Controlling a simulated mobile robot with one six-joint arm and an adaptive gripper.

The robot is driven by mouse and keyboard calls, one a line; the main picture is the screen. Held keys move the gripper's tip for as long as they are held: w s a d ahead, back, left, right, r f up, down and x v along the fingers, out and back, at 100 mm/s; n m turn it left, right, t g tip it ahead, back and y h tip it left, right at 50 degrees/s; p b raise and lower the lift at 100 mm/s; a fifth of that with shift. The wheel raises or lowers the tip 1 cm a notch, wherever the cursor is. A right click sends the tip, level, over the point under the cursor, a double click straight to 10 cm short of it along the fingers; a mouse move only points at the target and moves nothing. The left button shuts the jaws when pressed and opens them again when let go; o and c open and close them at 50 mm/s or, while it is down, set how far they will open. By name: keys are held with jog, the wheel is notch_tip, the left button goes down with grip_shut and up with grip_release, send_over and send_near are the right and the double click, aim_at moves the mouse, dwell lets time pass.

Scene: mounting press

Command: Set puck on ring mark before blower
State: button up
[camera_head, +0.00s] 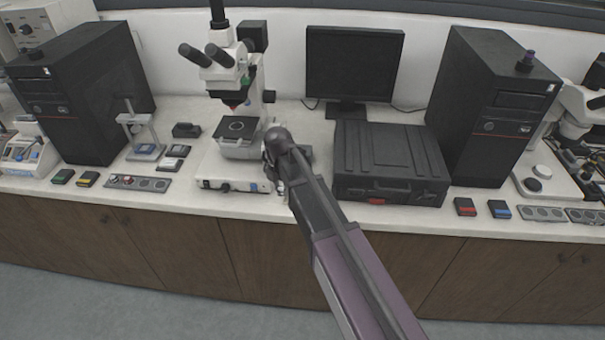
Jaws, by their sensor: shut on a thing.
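My gripper (277,178) is at the far end of my arm, over the front right of the microscope's white base (215,172). It points down and is mostly hidden behind my own wrist. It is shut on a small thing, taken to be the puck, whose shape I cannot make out. I cannot tell whether that thing touches the surface. I cannot pick out the ring mark or the blower with certainty.
The microscope (222,60) stands just left of my gripper. A black case (385,160) stands close on the right. Black towers (85,90) (490,105) flank the bench. Small blocks and a panel with round wells (138,183) lie at the front left edge.

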jog(key=w+d, duration=0.1)
jog(key=w, duration=0.2)
jog(key=w+d, duration=0.1)
jog(key=w, duration=0.3)
jog(key=w+d+f+b, duration=0.1)
jog(key=w+d, duration=0.1)
jog(key=w, duration=0.1)
jog(key=shift+w, duration=0.3)
jog(key=shift+w+d+f, duration=0.1)
jog(key=shift+w, duration=0.35)
jog(key=shift+w+d+f, duration=0.1)
jog(key=shift+w+d, duration=0.1)
jog(key=shift+w, duration=0.35)
jog(key=shift+w+d, duration=0.15)
jog(key=shift+w, duration=0.4)
jog(key=shift+s+f+b, duration=0.3)
jog(key=shift+f+b, duration=0.4)
jog(key=shift+b, duration=0.1)
jog(key=shift+f+b, duration=1.05)
jog(key=shift+b, duration=0.05)
jog(key=shift+f, duration=0.1)
jog(key=o, duration=1)
